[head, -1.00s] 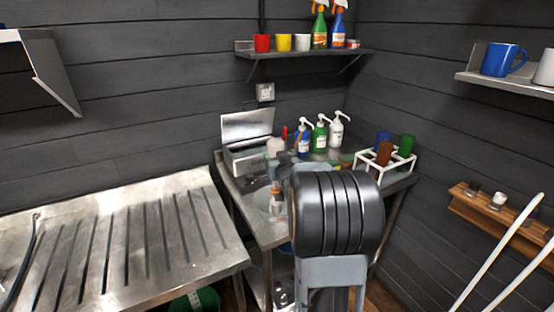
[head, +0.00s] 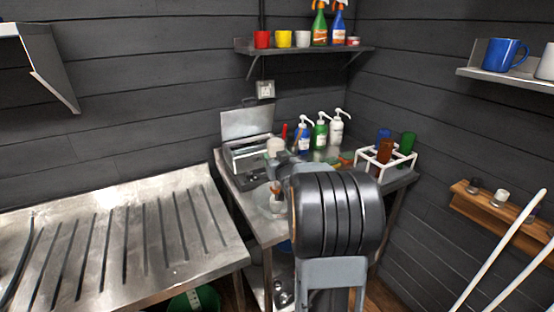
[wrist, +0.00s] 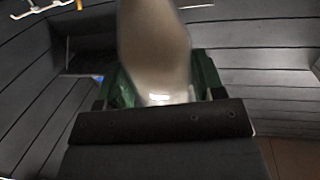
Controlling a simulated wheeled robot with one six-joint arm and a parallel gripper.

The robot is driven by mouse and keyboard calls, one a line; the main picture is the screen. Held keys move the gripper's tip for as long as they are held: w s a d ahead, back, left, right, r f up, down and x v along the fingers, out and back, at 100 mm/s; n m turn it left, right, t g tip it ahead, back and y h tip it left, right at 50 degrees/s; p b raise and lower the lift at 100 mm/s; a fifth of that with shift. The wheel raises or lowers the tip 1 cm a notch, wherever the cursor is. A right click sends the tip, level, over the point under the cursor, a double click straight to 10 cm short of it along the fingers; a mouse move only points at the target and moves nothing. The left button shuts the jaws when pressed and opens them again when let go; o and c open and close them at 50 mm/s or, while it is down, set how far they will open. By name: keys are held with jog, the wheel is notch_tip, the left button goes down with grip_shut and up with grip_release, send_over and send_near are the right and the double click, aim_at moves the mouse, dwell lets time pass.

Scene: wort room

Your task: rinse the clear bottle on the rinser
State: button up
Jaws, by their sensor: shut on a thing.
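In the wrist view, my gripper (wrist: 160,88) is shut on the clear bottle (wrist: 155,45), which looks greyish and see-through and fills the upper middle. Dark green finger parts sit on both sides of it. In the head view my own arm hides most of the gripper, and I cannot make out the bottle clearly there. I cannot clearly tell the rinser apart there.
A steel box with a raised lid (head: 246,124) stands at the bench's back left. Several pump bottles (head: 320,132) stand behind, and a white rack (head: 401,160) with coloured bottles is at the right. A grooved drainboard (head: 125,245) lies left. Wall shelves (head: 300,49) hang above.

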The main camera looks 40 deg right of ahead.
jog(key=shift+f, duration=0.45)
jog(key=shift+r+p, duration=0.45)
jog(key=shift+r, duration=0.7)
